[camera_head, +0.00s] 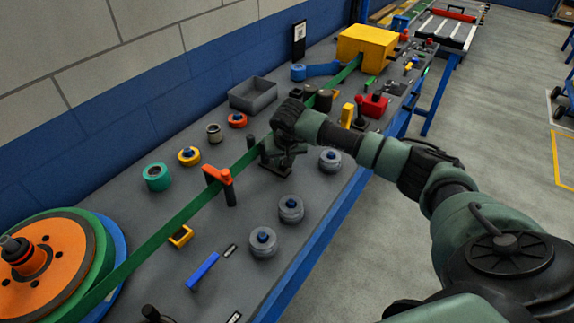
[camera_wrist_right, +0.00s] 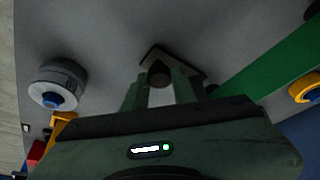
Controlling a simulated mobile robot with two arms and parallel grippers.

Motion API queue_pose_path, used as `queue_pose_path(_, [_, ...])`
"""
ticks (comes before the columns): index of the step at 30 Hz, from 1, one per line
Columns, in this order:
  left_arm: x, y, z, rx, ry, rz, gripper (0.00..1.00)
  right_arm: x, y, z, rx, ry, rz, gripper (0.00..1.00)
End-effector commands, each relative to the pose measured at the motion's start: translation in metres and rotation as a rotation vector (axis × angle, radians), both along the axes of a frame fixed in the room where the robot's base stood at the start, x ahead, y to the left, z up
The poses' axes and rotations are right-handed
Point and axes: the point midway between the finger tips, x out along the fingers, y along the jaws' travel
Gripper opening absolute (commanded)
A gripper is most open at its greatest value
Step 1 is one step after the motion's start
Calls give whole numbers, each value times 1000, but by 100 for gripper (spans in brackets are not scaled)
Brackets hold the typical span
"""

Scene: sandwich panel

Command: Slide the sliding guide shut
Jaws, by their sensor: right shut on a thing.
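The sliding guide is a dark post on a dark base plate (camera_head: 275,169) beside the green strip (camera_head: 168,226). In the right wrist view its round dark post top (camera_wrist_right: 159,74) shows between my fingers, with the plate behind it. My right gripper (camera_head: 281,157) reaches down over the guide, and its fingers (camera_wrist_right: 163,92) are shut on the post. The gripper and hand hide much of the guide in the head view, so its exact gap to the strip is hard to tell. My left gripper is not in view.
The green strip runs from the orange reel (camera_head: 45,262) to the yellow box (camera_head: 366,43). An orange-topped post (camera_head: 219,176) stands by the strip. Grey rollers (camera_head: 290,208) stand near the table's front edge. A grey bin (camera_head: 253,95) sits behind.

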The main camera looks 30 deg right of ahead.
Motion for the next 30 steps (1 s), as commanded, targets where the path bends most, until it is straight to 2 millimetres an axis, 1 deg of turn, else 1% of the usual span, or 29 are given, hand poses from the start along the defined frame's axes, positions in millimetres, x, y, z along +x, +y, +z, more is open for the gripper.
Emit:
queue_pose_path(1, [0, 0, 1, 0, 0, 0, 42, 3, 2, 3, 3, -11, 3, 0])
queue_pose_path(5, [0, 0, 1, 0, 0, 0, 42, 3, 2, 4, 4, -12, 3, 0])
queue_pose_path(6, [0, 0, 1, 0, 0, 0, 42, 3, 2, 4, 4, -12, 3, 35])
queue_pose_path(7, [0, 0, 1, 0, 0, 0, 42, 3, 2, 4, 4, -12, 3, 43])
queue_pose_path(8, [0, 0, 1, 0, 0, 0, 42, 3, 2, 4, 4, -11, 4, 48])
queue_pose_path(16, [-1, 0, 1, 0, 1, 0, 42, 2, 2, 2, 2, -8, 3, 48])
queue_pose_path(19, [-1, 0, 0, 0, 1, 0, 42, 1, 2, 6, 2, -8, 3, 48])
queue_pose_path(23, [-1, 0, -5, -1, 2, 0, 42, -4, 4, 22, 1, -12, 5, 48])
queue_pose_path(30, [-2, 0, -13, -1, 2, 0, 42, -18, 11, 59, 1, -12, 5, 48])
